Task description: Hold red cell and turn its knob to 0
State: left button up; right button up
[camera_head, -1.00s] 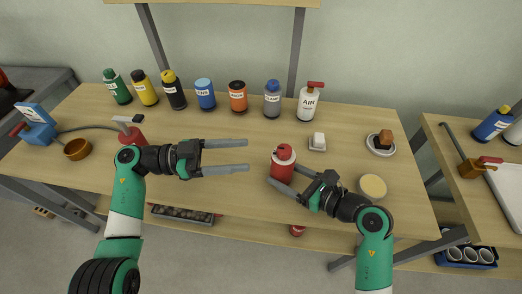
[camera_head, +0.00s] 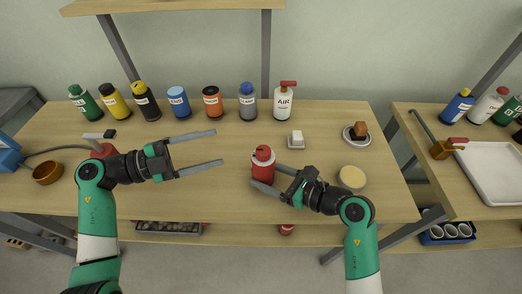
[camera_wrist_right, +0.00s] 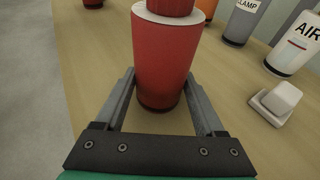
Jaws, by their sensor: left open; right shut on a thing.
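The red cell (camera_head: 263,168) stands upright on the wooden table near the middle, with a red knob (camera_head: 263,153) on top. In the right wrist view the red cell (camera_wrist_right: 165,62) stands between the two fingers, its top cut off by the frame edge. My right gripper (camera_head: 268,177) is shut on the red cell from its right side, low on its body. My left gripper (camera_head: 219,148) is open and empty, to the left of the cell, its fingers pointing right toward it. The knob's setting is too small to read.
Several labelled bottles stand along the back, including an AIR bottle (camera_head: 284,102). A white block on a dish (camera_head: 296,139), a saucer (camera_head: 356,134) and a round cream pad (camera_head: 352,177) lie to the right. A second red object (camera_head: 104,150) sits behind the left arm.

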pick_arm(q)
jog(key=m+t, duration=0.1)
jog(key=m, duration=0.2)
jog(key=m+t+y, duration=0.3)
jog(key=m+t, duration=0.2)
jog(key=m, duration=1.3)
send_near(258, 156)
jog(key=x, duration=1.1)
jog(key=shift+w+d, duration=0.25)
jog(key=shift+d, duration=0.05)
grip_shut()
